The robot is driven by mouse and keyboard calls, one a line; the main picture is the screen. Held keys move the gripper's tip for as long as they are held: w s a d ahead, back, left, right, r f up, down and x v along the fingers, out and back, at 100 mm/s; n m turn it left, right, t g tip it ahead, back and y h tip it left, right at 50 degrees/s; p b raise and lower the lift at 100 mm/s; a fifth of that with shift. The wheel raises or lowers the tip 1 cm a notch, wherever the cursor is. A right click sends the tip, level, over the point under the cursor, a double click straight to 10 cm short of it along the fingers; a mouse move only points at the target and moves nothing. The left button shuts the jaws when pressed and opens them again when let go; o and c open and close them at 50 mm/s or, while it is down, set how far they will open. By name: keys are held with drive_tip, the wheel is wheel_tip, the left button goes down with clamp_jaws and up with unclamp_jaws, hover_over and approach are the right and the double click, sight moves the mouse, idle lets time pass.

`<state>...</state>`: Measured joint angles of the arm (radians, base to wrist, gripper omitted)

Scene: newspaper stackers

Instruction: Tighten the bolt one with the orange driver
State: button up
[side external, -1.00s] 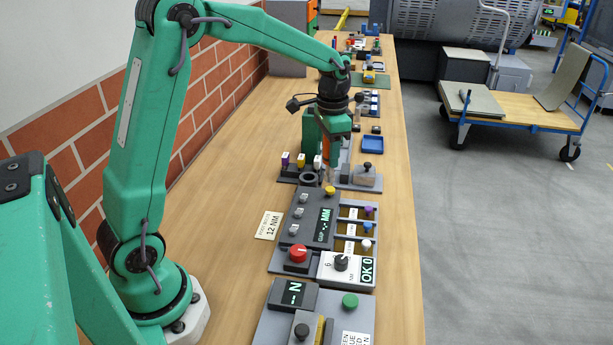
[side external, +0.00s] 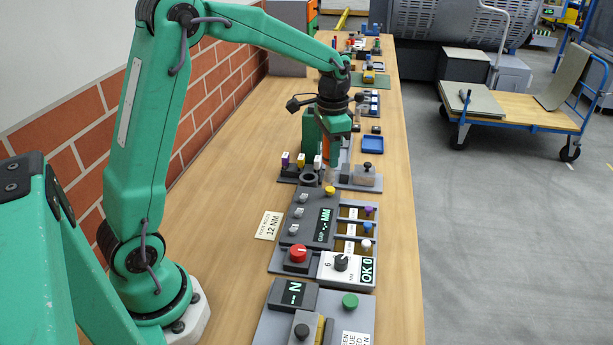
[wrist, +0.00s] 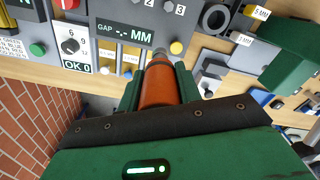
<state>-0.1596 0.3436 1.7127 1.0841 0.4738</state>
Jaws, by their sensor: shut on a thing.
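My gripper (side external: 329,160) is shut on the orange driver (wrist: 158,86) and holds it above the far end of the dark gauge panel (side external: 322,212). In the wrist view the driver's dark tip points toward the panel's edge, close to the yellow knob (wrist: 176,47). In the side view the fingers mostly hide the driver. Several pale bolts stand on the panel's left side, such as the near one (side external: 293,230). In the wrist view the numerals 2 and 3 show at the top edge; I cannot read a 1, so bolt one is not certain.
A rack with several coloured bits (side external: 301,161) and a dark ring (side external: 308,179) stand by the gripper. A red button (side external: 297,253) and a dial box (side external: 341,265) lie nearer. A 12 NM card (side external: 268,225) lies left. Bare wood lies left.

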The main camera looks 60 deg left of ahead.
idle(0.4)
drive_tip(key=shift+s+d+r, duration=0.15)
drive_tip(key=shift+s+d, duration=0.15)
drive_tip(key=shift+s, duration=0.5)
drive_tip(key=s+d, duration=0.3)
drive_tip(key=s, duration=0.8)
drive_tip(key=shift+s+d+f, duration=0.15)
drive_tip(key=shift+s+f, duration=0.2)
drive_tip(key=shift+f, duration=0.1)
drive_tip(key=shift+f, duration=0.2)
hover_over(292, 229)
drive_tip(key=shift+f, duration=2.6)
drive_tip(key=shift+f, duration=0.55)
idle(1.1)
drive_tip(key=shift+r, duration=2.55)
